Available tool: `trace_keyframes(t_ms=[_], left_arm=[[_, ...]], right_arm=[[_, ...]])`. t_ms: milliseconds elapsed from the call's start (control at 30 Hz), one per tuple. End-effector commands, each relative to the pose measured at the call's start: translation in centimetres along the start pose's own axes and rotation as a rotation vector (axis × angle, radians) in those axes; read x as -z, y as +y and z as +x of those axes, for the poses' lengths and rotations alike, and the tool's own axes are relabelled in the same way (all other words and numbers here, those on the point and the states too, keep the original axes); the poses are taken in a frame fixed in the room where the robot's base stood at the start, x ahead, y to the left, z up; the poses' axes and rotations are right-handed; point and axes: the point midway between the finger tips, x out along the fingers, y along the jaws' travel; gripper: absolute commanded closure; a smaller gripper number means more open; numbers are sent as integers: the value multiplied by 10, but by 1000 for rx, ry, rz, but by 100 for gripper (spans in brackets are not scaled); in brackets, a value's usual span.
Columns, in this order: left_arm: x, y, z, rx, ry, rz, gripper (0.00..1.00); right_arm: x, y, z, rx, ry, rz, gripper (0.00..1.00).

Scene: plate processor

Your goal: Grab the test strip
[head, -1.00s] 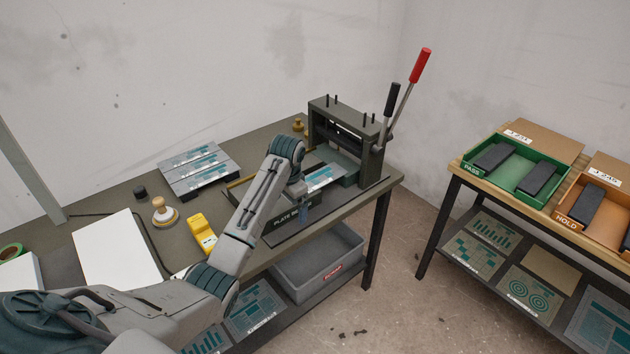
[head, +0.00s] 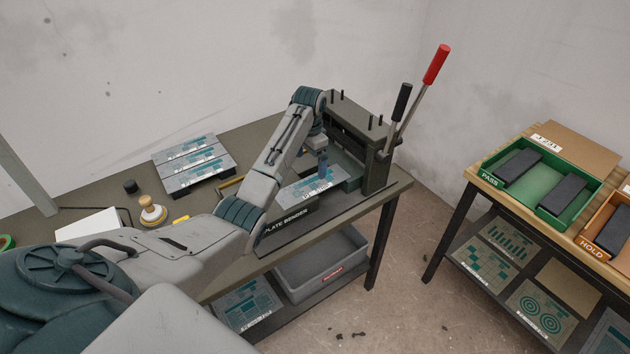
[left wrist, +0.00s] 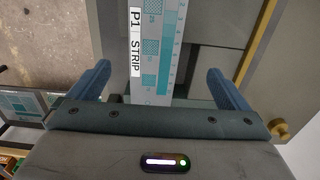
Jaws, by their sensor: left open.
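The test strip (head: 312,188) is a pale strip with teal print, lying flat on the bed of the plate bender (head: 288,222). In the left wrist view the strip (left wrist: 157,40) is labelled "P1 STRIP" and runs lengthwise between my fingers. My left gripper (head: 321,160) is over the bender bed, at the strip's far part. In the left wrist view, the gripper (left wrist: 158,70) has its two blue fingers wide apart, one on each side of the strip, not touching it. My left forearm hides part of the bender. My right gripper is not in view.
The bender frame (head: 378,155) has a red-tipped lever (head: 436,64) and a black-tipped lever (head: 402,102). A rack of printed plates (head: 190,165) and a stamp (head: 151,209) stand at left. Green PASS tray (head: 533,178) and orange HOLD tray (head: 588,248) sit on the right table.

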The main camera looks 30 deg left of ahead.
Motion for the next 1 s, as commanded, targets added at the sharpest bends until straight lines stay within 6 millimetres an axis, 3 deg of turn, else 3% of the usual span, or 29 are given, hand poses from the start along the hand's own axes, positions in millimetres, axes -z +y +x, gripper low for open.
trace_keyframes(t_ms=[100, 200, 333, 600, 900, 1000], left_arm=[[0, 0, 14, -1, -1, 0, 2], [0, 1, 20, 0, 1, 0, 2], [1, 4, 29, -1, -1, 0, 2], [2, 8, 66, 0, -1, 0, 2], [2, 8, 72, 2, 1, 1, 2], [2, 8, 72, 2, 1, 1, 21]], right_arm=[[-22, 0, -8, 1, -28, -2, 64], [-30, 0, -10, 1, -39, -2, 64], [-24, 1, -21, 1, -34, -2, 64], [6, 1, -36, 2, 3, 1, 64], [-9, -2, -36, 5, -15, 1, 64], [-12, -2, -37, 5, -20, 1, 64]])
